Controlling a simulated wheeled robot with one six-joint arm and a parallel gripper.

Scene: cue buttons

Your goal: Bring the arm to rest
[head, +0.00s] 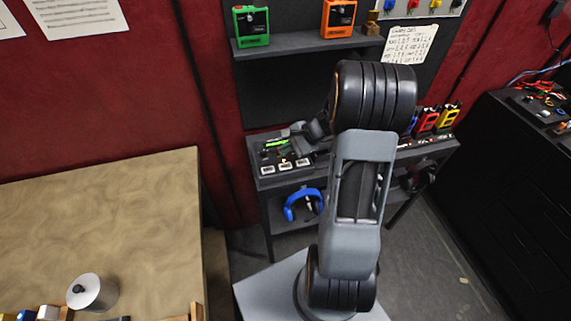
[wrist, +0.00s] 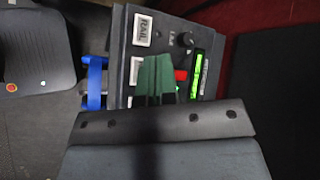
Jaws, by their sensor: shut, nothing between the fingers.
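My arm (head: 352,205) rises from its base and bends over at the top, in front of the desk. My gripper (head: 297,130) reaches left from it, above the button panel (head: 262,160). In the wrist view, the dark green fingers of my gripper (wrist: 153,70) are together with nothing between them. They hide part of the panel (wrist: 122,45), including part of its row of white buttons (wrist: 142,30). I cannot tell whether the fingertips touch the panel.
A lit green display (wrist: 197,72) and a dark knob (wrist: 185,40) are on the panel. A shelf (head: 300,45) holds green (head: 252,25) and orange (head: 339,18) devices above. Blue headphones (head: 303,204) hang below. A wooden table (head: 100,220) stands at left.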

